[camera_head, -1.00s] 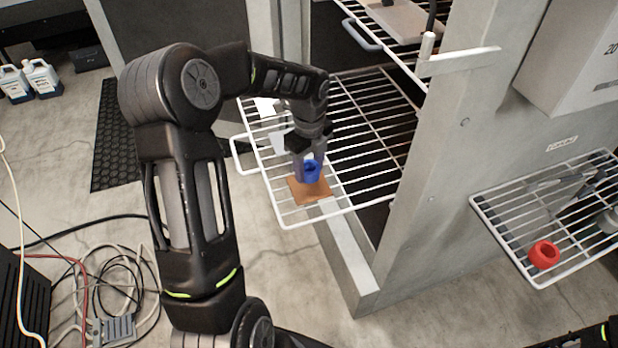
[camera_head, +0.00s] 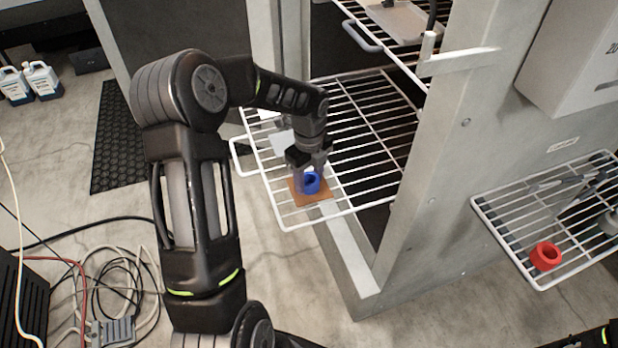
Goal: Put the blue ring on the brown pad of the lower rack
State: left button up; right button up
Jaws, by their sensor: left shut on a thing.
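The blue ring (camera_head: 312,184) is between the fingers of my left gripper (camera_head: 308,178), which is shut on it. The ring is over the brown pad (camera_head: 306,198), at or very close to its surface; I cannot tell whether it touches. The pad lies near the front edge of the lower rack (camera_head: 350,208), a white wire shelf pulled out of the booth. The gripper points down and hides part of the ring and the pad's back part. A small part of my right arm shows at the bottom right; its gripper is not in view.
An upper rack (camera_head: 385,45) is above and behind. The booth wall (camera_head: 440,150) stands to the right. A side wire shelf (camera_head: 500,225) holds a red ring (camera_head: 546,256) and grey items. Cables (camera_head: 110,285) lie on the floor at the left.

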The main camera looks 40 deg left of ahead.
pick_arm(q)
jog(key=o, duration=1.5)
jog(key=shift+r, duration=0.15)
notch_tip(320, 180, up, 12)
jog(key=shift+p, duration=0.85)
